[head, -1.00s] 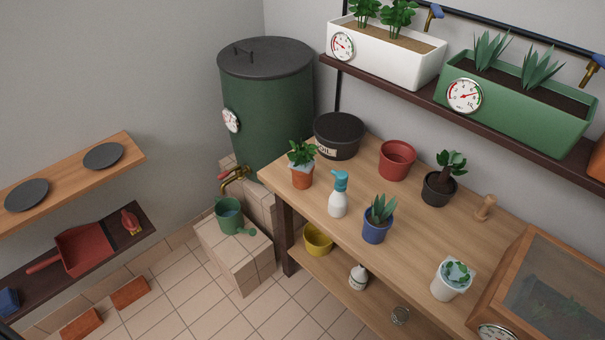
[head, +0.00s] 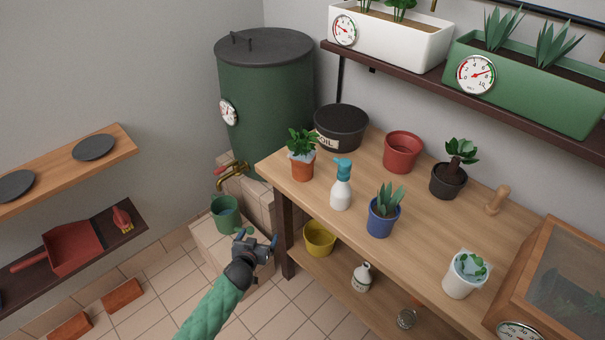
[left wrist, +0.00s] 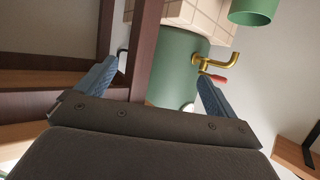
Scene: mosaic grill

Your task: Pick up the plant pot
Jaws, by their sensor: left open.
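Several plant pots stand on the wooden bench. They are a terracotta pot with a leafy plant (head: 302,170), a blue pot with a spiky plant (head: 383,220), a dark pot (head: 448,182), a white pot (head: 461,281) and an empty-looking red pot (head: 402,154). An empty-looking yellow pot (head: 319,240) is on the lower shelf. My left gripper (head: 257,238) is open, left of the bench's front leg and apart from all these pots. In the left wrist view nothing is between its fingers (left wrist: 158,71). My right gripper is not in view.
A white spray bottle (head: 341,192) stands between the terracotta and blue pots. A glazed wooden box (head: 560,270) fills the bench's right end.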

